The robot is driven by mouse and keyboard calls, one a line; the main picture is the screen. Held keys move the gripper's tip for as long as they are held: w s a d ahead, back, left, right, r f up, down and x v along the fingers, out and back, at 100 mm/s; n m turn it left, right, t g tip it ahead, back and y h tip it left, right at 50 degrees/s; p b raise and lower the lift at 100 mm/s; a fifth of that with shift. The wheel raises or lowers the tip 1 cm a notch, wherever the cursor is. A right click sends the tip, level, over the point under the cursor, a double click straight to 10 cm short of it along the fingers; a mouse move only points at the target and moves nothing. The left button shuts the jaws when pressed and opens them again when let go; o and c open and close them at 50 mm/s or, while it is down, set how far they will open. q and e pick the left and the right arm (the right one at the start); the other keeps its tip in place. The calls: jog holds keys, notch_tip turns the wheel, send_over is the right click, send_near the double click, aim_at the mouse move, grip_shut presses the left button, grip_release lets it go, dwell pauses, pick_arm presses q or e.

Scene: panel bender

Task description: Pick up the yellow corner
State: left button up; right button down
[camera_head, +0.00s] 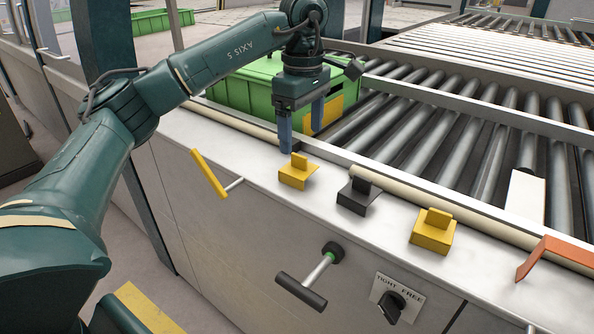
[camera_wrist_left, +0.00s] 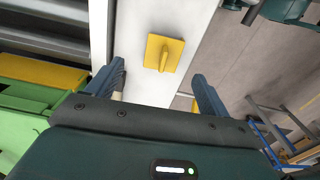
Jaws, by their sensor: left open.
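A yellow corner piece (camera_head: 295,176) with an upright tab lies on the white ledge below my left gripper (camera_head: 301,130). The left gripper is open and empty, its blue fingers pointing down. In the left wrist view the same yellow corner (camera_wrist_left: 164,53) sits ahead of the fingertips (camera_wrist_left: 158,78), roughly in line with the gap between them and apart from both. A second yellow corner piece (camera_head: 433,236) lies farther right on the ledge. My right gripper is not in view.
A black corner piece (camera_head: 353,200) lies between the two yellow ones, and an orange bent piece (camera_head: 556,254) is at the right. A green crate (camera_head: 250,92) stands behind the gripper, beside the rollers (camera_head: 440,130). A black-grip handle (camera_head: 302,292) and a knob (camera_head: 391,306) stick out of the front panel.

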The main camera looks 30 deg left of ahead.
aim_at(299, 155)
pick_arm(q)
jog(key=f, duration=0.6)
jog(key=shift+s+a+f, duration=0.15)
jog(key=shift+s+f, duration=0.05)
jog(key=shift+s, duration=0.1)
jog(key=c, duration=1.1)
